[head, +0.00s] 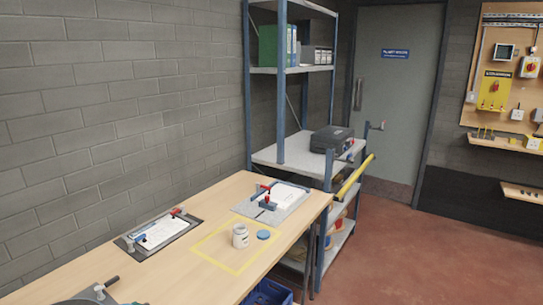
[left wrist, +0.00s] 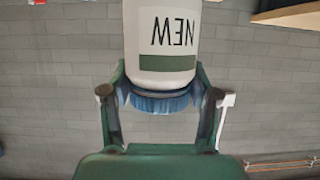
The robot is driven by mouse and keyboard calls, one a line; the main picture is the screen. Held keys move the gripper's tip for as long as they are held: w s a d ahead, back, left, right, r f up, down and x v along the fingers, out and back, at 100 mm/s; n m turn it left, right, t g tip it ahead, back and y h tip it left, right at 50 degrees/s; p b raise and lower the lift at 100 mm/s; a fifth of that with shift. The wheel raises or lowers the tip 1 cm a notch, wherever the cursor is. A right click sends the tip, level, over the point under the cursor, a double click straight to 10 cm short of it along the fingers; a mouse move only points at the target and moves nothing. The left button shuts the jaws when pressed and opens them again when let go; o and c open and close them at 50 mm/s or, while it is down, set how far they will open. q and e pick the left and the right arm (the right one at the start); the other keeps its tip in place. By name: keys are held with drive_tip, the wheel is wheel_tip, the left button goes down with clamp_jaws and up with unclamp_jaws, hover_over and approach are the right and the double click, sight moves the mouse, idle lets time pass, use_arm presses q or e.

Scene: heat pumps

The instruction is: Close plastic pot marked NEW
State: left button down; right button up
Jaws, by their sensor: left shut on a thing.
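In the left wrist view, my left gripper (left wrist: 160,98) is shut with its two fingers on either side of a blue lid (left wrist: 160,103). The lid sits against the end of a white pot (left wrist: 160,62) with a green band and the word NEW, which reads upside down in this view. Whether the lid is fully seated cannot be told. The far end of this pot is cut off by the frame. In the head view, a white pot (head: 240,236) stands upright on the bench without a lid. A blue lid (head: 263,235) lies flat just right of it. My right gripper is not in view.
The wooden bench (head: 180,230) carries a yellow taped outline (head: 210,258) around the open pot. A blue crate (head: 268,292) and a shelf rack (head: 281,100) stand beyond the bench's right edge.

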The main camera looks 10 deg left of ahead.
use_arm(q)
drive_tip(key=w+d+f+m+t+h, duration=0.7)
drive_tip(key=w+d+f+m+h, duration=0.5)
drive_tip(key=f, duration=0.4)
drive_tip(key=shift+w+d+f+m+t, duration=0.3)
drive_tip(key=shift+d+m+t, duration=0.1)
drive_tip(key=shift+d, duration=0.15)
drive_tip(key=shift+s, duration=0.1)
drive_tip(key=s+d+f+m+g+h, duration=0.1)
drive_tip(key=s+d+m+h, duration=0.3)
drive_tip(key=d, duration=0.3)
drive_tip(key=s+d+m+g+h, duration=0.2)
drive_tip(key=s+d+m+h, duration=0.2)
drive_tip(key=d, duration=0.4)
drive_tip(key=shift+s+f+h, duration=0.35)
drive_tip(key=shift+s+h, duration=0.05)
drive_tip(key=shift+s, duration=0.15)
drive_tip(key=shift+d, duration=0.1)
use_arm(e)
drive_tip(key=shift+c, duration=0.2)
